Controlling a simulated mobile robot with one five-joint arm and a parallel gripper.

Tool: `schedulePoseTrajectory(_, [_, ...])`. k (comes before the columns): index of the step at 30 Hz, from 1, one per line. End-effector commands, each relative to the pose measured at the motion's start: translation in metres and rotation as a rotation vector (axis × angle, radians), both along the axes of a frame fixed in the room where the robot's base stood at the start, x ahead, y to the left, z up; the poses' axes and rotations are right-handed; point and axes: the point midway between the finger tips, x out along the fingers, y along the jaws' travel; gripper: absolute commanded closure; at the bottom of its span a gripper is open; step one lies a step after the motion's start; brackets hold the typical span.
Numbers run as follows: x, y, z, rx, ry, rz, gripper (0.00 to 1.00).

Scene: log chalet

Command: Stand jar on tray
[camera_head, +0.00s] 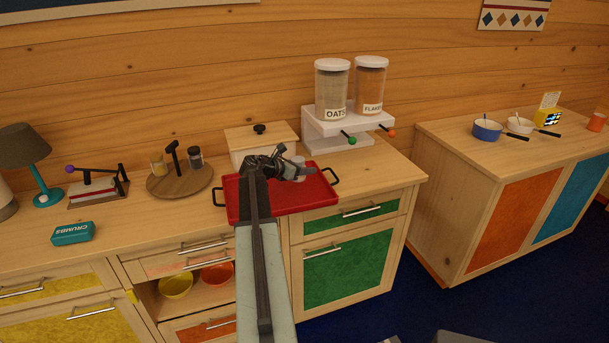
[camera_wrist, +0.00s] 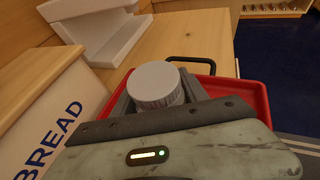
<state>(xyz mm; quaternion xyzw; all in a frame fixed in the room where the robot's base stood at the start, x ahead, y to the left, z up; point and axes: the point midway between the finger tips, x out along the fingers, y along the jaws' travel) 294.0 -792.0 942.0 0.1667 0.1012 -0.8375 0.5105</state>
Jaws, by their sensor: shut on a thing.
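My gripper (camera_head: 296,174) is shut on a small jar with a ribbed grey lid (camera_wrist: 156,86). In the head view only a pale upper part of the jar (camera_head: 299,161) shows behind the fingers. The red tray (camera_head: 318,195) with black handles lies on the wooden counter. The jar is over the tray's back part; I cannot tell whether its base touches the tray. In the wrist view the tray's red rim (camera_wrist: 243,94) shows to the right of the jar, and my gripper hides the jar's lower body.
A bread box (camera_head: 257,138) stands just behind the tray. A white dispenser stand (camera_head: 338,128) with oats and flakes is behind on the right. A round wooden rack (camera_head: 180,185) with two small jars is to the left. The counter right of the tray is clear.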

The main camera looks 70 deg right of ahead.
Motion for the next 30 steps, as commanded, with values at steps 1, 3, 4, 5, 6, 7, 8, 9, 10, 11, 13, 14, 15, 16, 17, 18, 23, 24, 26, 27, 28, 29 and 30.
schedulePoseTrajectory(1, [0.001,0.001,-0.022,0.001,-0.001,0.001,1.00])
schedulePoseTrajectory(3, [0.001,0.002,-0.034,0.000,0.000,0.001,1.00])
schedulePoseTrajectory(4, [0.001,0.002,-0.036,0.000,0.000,0.001,1.00])
schedulePoseTrajectory(5, [0.001,0.002,-0.037,0.000,0.000,0.001,1.00])
schedulePoseTrajectory(6, [0.001,0.002,-0.036,0.000,0.000,0.001,1.00])
schedulePoseTrajectory(7, [0.001,0.002,-0.034,0.000,0.000,0.001,1.00])
schedulePoseTrajectory(8, [0.001,0.002,-0.033,0.000,0.000,0.001,1.00])
schedulePoseTrajectory(9, [0.001,0.002,-0.032,0.000,0.000,0.001,1.00])
schedulePoseTrajectory(10, [0.001,0.002,-0.032,0.000,0.000,0.001,1.00])
schedulePoseTrajectory(11, [0.001,0.002,-0.032,0.000,0.000,0.001,1.00])
schedulePoseTrajectory(13, [0.001,0.002,-0.033,0.000,0.000,0.001,1.00])
schedulePoseTrajectory(14, [0.001,0.002,-0.035,0.000,0.000,0.001,1.00])
schedulePoseTrajectory(15, [0.001,0.002,-0.036,0.000,0.000,0.001,1.00])
schedulePoseTrajectory(16, [0.000,0.002,-0.036,0.001,-0.001,0.001,0.43])
schedulePoseTrajectory(17, [0.000,0.002,-0.035,0.001,0.000,0.000,0.35])
schedulePoseTrajectory(18, [0.000,0.002,-0.035,0.001,0.000,0.000,0.27])
schedulePoseTrajectory(23, [0.000,0.002,-0.035,0.001,0.000,0.000,0.27])
schedulePoseTrajectory(24, [0.000,0.002,-0.035,0.001,0.000,0.000,0.27])
schedulePoseTrajectory(26, [0.000,0.002,-0.035,0.001,0.000,0.000,0.27])
schedulePoseTrajectory(27, [0.000,0.002,-0.034,0.001,0.000,0.000,0.27])
schedulePoseTrajectory(28, [0.000,0.002,-0.032,0.001,0.000,0.000,0.27])
schedulePoseTrajectory(29, [0.000,0.002,-0.029,0.001,0.000,0.000,0.27])
schedulePoseTrajectory(30, [0.002,0.007,-0.027,0.001,0.000,0.001,0.27])
